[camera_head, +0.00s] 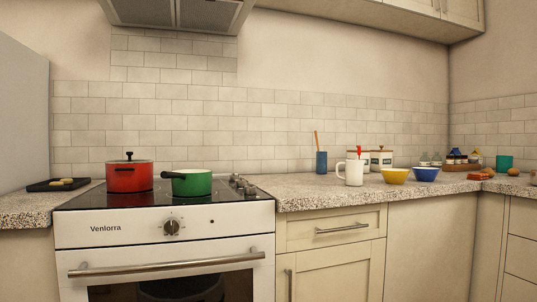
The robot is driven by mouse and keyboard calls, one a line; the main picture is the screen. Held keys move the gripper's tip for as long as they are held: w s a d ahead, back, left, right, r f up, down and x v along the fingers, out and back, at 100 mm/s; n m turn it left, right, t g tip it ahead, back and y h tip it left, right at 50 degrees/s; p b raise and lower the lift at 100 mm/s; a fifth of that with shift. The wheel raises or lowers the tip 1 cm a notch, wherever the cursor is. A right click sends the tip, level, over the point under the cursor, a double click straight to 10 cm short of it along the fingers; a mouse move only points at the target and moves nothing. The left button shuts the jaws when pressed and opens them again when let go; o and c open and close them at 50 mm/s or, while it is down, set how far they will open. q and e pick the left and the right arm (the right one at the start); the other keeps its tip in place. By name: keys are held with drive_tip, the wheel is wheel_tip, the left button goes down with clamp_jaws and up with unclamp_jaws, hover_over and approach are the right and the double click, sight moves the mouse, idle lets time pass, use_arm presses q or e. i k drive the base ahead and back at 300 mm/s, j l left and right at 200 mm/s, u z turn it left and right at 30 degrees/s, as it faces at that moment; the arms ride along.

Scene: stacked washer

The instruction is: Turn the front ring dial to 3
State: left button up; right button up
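A white Venlorra cooker (74,239) stands at the left with a dark hob (148,190) on top. Several small metallic dials (243,186) sit in a row along the hob's right edge. They are too small to read any setting, and I cannot tell which one is for the front ring. One larger round dial (172,227) is on the front panel above the oven door; its marks are not readable. A red lidded pot (129,178) and a green pan (192,184) stand on the hob. Neither of my grippers is in view.
A bar handle (166,266) crosses the oven door. A dark cooker hood (182,13) hangs above. A black tray (57,185) lies left.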

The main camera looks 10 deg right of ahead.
sight(249, 189)
drive_tip(key=i+j+z, duration=0.25)
drive_tip(key=z, duration=0.2)
drive_tip(key=i+j+z, duration=0.45)
drive_tip(key=k+l, duration=0.05)
drive_tip(key=k, duration=0.05)
